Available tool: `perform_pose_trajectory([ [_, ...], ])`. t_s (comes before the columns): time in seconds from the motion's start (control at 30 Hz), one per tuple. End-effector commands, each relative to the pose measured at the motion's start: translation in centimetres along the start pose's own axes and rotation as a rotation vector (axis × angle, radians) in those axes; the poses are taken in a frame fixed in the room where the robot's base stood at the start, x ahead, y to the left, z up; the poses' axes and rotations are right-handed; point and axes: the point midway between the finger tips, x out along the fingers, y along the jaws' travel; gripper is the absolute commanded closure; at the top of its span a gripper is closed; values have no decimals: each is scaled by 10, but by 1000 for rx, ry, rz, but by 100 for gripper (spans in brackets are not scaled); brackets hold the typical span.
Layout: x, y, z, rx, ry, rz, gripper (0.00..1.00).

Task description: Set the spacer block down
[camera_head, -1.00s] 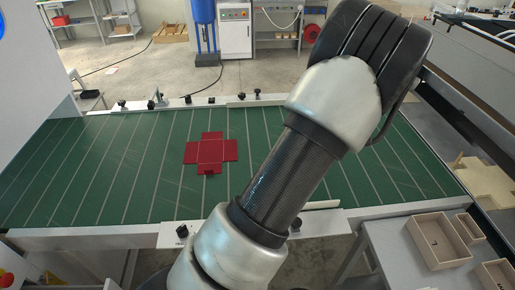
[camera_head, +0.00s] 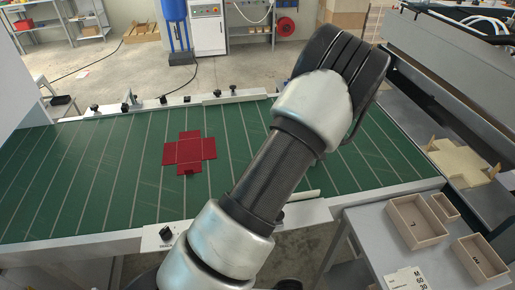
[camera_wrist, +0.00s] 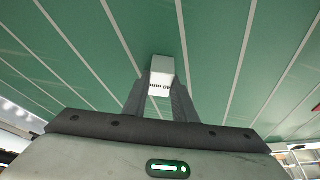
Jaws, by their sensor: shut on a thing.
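The spacer block is a small white block (camera_wrist: 160,68) with dark printed lettering on its near face. It shows in the wrist view, where my gripper (camera_wrist: 160,88) is shut on it, one dark finger on each side. Behind it is the green striped belt table (camera_wrist: 90,45); I cannot tell how far the block is above it, or whether it touches. In the head view the green table (camera_head: 90,185) spreads across the middle, and my arm hides the gripper and the block.
A red cross-shaped flat blank (camera_head: 190,150) lies on the table left of my arm. A grey side table (camera_head: 375,240) at the lower right holds wooden trays (camera_head: 418,222) and a white label card (camera_head: 406,280). A pale board with pegs (camera_head: 465,165) lies at the right. Green surface around the blank is clear.

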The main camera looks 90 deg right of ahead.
Motion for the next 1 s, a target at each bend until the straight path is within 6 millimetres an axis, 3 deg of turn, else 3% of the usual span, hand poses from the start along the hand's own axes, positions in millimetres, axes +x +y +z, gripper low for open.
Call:
perform_pose_trajectory([
  [0.03,1,0,0,0,0,0,72],
  [0.13,1,0,0,0,0,0,56],
  [0.53,-8,0,-2,0,1,0,56],
  [1.0,-100,1,-2,1,2,2,56],
])
